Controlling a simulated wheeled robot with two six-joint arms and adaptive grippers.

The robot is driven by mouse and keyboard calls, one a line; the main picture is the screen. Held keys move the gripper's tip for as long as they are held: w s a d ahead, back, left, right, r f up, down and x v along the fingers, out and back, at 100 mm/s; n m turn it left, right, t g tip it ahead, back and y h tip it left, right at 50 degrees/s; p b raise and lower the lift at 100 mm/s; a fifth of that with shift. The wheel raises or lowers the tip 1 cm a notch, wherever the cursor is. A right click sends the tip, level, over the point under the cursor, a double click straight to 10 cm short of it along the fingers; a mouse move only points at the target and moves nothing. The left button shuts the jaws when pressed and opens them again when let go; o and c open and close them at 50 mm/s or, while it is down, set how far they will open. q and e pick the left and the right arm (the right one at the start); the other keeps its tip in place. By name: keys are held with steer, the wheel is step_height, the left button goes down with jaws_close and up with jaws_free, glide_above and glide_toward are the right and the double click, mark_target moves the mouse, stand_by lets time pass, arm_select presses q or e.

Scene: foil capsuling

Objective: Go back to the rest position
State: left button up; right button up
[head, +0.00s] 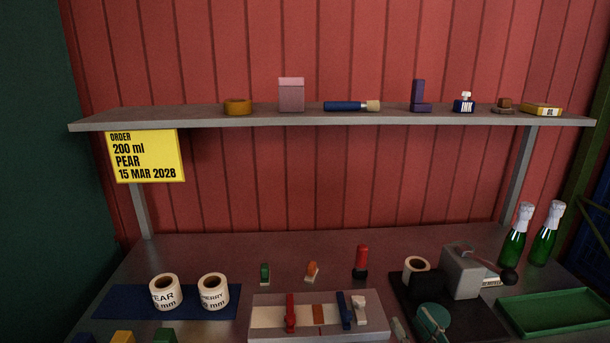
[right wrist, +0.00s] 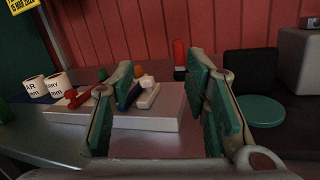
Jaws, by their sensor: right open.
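My right gripper (head: 416,328) shows only by its fingertips at the bottom edge of the head view, just right of the grey block. In the right wrist view my right gripper (right wrist: 162,78) is open, with green-padded fingers wide apart and nothing between the pads. The grey block (right wrist: 150,121) lies beyond and partly behind the left finger. My left gripper is not in view.
The grey block (head: 262,302) carries a red, a blue and a white tool. A green disc (head: 431,311) and a grey press (head: 461,273) stand on a dark mat. Label rolls (head: 165,291), two green bottles (head: 514,245) and a green tray (head: 560,318) stand around. A shelf (head: 330,121) spans above.

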steer(key=s+d+m+h, duration=0.3)
steer(key=d+m+h, duration=0.3)
steer(key=m, duration=0.5)
steer(key=s+d+m+h, duration=0.2)
steer(key=d+m+h, duration=0.45)
steer(key=m, duration=0.45)
steer(key=s+d+f+m+g+h, duration=0.1)
steer(key=s+d+f+m+g, duration=0.1)
steer(key=s+f+m+g, duration=0.35)
steer(key=s+a+f+m+g+y, duration=0.3)
steer(key=s+a+f+m+g, duration=0.2)
steer(key=s+f, duration=0.25)
steer(key=s+a+f+m+g+y, duration=0.4)
steer(key=s+a+f, duration=0.2)
steer(key=s+f, duration=0.15)
step_height(320, 180, down, 17)
steer(key=s+d+g, duration=0.2)
steer(key=s+f, duration=1.4)
steer(key=shift+s+d+m+g, duration=0.15)
steer(key=shift+d+m+g, duration=0.2)
steer(key=shift+d+m, duration=0.1)
